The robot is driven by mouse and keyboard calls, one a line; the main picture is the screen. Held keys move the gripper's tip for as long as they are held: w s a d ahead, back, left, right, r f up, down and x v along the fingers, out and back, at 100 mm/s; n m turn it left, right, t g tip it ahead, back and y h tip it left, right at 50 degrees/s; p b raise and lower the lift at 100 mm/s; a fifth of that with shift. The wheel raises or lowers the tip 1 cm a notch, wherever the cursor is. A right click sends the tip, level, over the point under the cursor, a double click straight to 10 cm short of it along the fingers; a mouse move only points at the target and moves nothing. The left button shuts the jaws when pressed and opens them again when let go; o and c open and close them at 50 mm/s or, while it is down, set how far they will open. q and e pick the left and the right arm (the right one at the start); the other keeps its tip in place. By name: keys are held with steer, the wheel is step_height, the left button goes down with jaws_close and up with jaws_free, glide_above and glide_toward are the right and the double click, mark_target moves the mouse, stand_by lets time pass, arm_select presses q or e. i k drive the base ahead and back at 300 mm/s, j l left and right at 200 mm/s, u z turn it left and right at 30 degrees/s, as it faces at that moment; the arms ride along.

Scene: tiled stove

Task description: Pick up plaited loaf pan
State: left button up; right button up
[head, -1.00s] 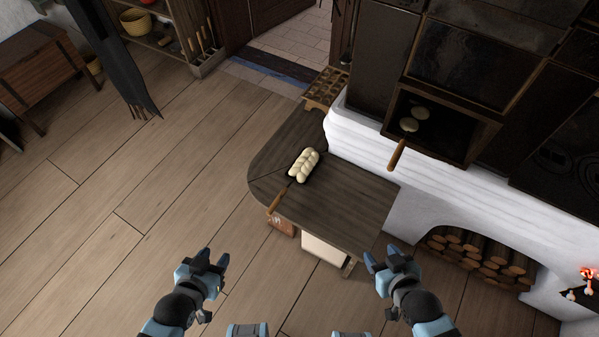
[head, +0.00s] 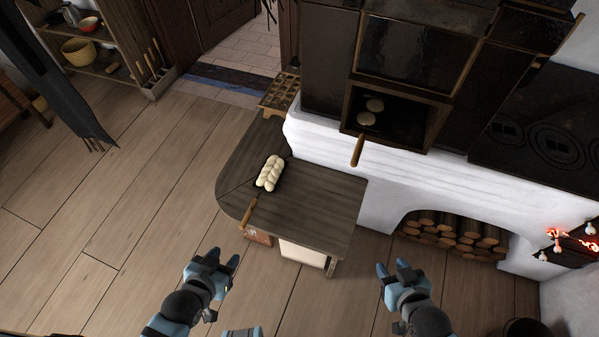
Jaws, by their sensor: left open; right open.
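The plaited loaf pan is a dark pan with a wooden handle (head: 248,212), holding a pale plaited loaf (head: 269,173). It lies on the dark wooden table (head: 310,205), near its left end, with the handle pointing toward me over the table's front edge. Most of the pan itself is hidden under the loaf. My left gripper (head: 224,266) is open and empty, in front of and below the handle, apart from it. My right gripper (head: 393,268) is open and empty, to the right of the table's front corner.
The white stove (head: 385,177) stands behind the table. Its open oven holds another pan with pale rounds, whose wooden handle (head: 357,151) sticks out. Firewood (head: 450,236) fills the arch below. A wooden rack (head: 279,93) stands behind the table. The floor on the left is clear.

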mark_target(268, 178)
steer(key=j+z, duration=0.8)
steer(key=j, duration=0.15)
steer(key=j+z, duration=0.1)
steer(key=j, duration=0.25)
steer(key=k+j+z, duration=0.15)
steer(key=j, duration=0.2)
steer(key=k+j+z, duration=0.1)
steer(key=j, duration=0.25)
steer(key=k+j, duration=0.1)
steer(key=j, duration=0.35)
steer(key=k+j, duration=0.15)
steer(key=j, duration=0.25)
steer(key=k+j+z, duration=0.1)
steer(key=j, duration=0.35)
steer(key=k+j, duration=0.15)
steer(key=j, duration=0.25)
steer(key=k+j, duration=0.1)
steer(key=j, duration=0.35)
steer(key=i+j, duration=0.15)
steer(key=j, duration=0.15)
steer(key=i+j, duration=0.1)
steer(key=j, duration=0.2)
steer(key=z, duration=0.05)
